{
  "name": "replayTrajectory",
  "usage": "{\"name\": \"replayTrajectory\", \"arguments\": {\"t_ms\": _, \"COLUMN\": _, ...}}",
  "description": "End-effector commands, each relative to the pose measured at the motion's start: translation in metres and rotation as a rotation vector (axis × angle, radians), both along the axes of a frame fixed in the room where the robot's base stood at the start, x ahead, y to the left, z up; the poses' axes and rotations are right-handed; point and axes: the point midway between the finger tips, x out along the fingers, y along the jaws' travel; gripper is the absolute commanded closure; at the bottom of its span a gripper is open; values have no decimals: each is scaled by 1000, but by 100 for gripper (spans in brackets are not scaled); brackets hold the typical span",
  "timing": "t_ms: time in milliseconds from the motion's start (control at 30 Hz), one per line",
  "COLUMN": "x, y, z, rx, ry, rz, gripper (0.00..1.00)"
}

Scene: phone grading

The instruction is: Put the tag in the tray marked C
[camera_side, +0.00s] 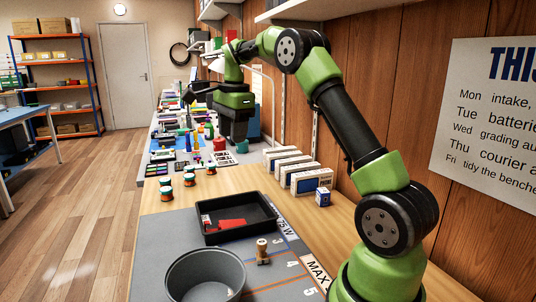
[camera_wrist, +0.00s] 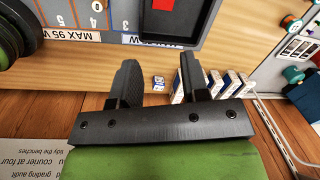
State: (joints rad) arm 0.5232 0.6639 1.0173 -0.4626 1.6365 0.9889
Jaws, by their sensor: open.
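My gripper (camera_wrist: 158,68) is open in the wrist view, with nothing between its two dark fingers. In the side view it hangs over the far part of the bench, beyond the white boxes. A black tray (camera_side: 207,236) stands on the grey mat and holds a flat red piece (camera_side: 232,224) and a smaller pale piece. The tray's edge shows at the top of the wrist view. I cannot make out a tag for certain, and no letter C is readable on any tray.
A grey round bowl (camera_side: 206,262) and a small wooden-handled piece (camera_side: 262,251) are at the front. White boxes (camera_side: 311,179) and a small blue box (camera_side: 322,197) stand along the wall side. Small striped jars (camera_side: 166,191) stand left. The far bench is crowded.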

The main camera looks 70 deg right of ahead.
Motion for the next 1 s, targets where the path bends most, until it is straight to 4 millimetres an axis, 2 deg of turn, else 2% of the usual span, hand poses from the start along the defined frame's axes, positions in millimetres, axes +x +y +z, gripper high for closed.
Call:
{"name": "replayTrajectory", "arguments": {"t_ms": 33, "x": -5, "y": 24, "z": 20, "rx": -19, "ry": -38, "rz": 124, "gripper": 58}}
{"name": "replayTrajectory", "arguments": {"t_ms": 200, "x": -38, "y": 95, "z": 61, "rx": -92, "ry": -160, "rz": 537, "gripper": 58}}
{"name": "replayTrajectory", "arguments": {"t_ms": 333, "x": -78, "y": 142, "z": 76, "rx": -163, "ry": -257, "rz": 836, "gripper": 58}}
{"name": "replayTrajectory", "arguments": {"t_ms": 500, "x": -137, "y": 189, "z": 72, "rx": -273, "ry": -386, "rz": 1193, "gripper": 58}}
{"name": "replayTrajectory", "arguments": {"t_ms": 600, "x": -166, "y": 206, "z": 61, "rx": -339, "ry": -449, "rz": 1358, "gripper": 58}}
{"name": "replayTrajectory", "arguments": {"t_ms": 700, "x": -187, "y": 216, "z": 49, "rx": -391, "ry": -496, "rz": 1473, "gripper": 58}}
{"name": "replayTrajectory", "arguments": {"t_ms": 833, "x": -201, "y": 221, "z": 39, "rx": -431, "ry": -527, "rz": 1552, "gripper": 58}}
{"name": "replayTrajectory", "arguments": {"t_ms": 1000, "x": -203, "y": 222, "z": 36, "rx": -440, "ry": -534, "rz": 1571, "gripper": 58}}
